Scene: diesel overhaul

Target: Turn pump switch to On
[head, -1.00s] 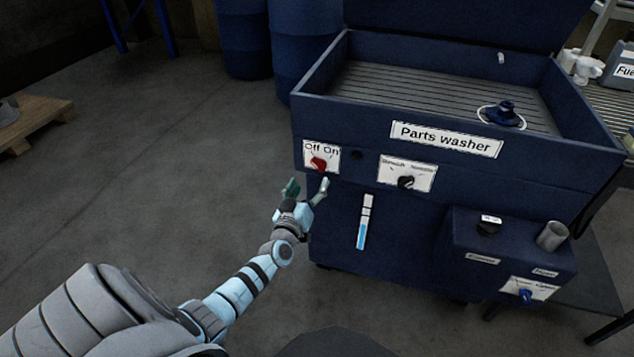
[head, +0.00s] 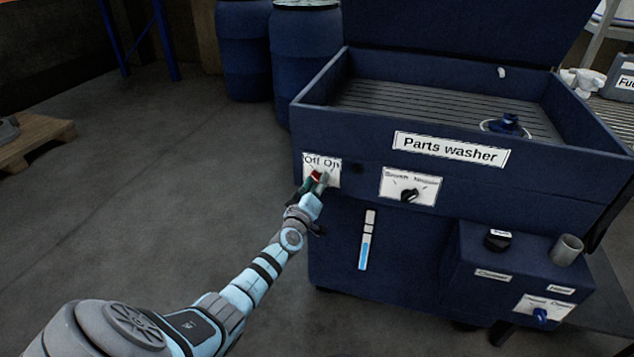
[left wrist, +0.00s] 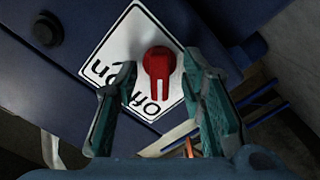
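The pump switch is a red knob (head: 316,175) on a white "Off On" plate (head: 334,167) at the front left of the blue parts washer (head: 350,137). In the left wrist view the knob (left wrist: 160,66) appears large, with its white mark toward the word "Off". My left gripper (head: 315,182) is at the switch and partly hides it in the head view. In the left wrist view its two fingers (left wrist: 158,92) are apart, with the knob between and just beyond their tips. I cannot tell whether they touch it. My right gripper is not in view.
A second selector with a black knob (head: 409,195) sits to the right on the washer front. A level gauge (head: 368,240) is below it. A side box (head: 480,265) juts out at the lower right. Blue barrels (head: 310,60) stand behind.

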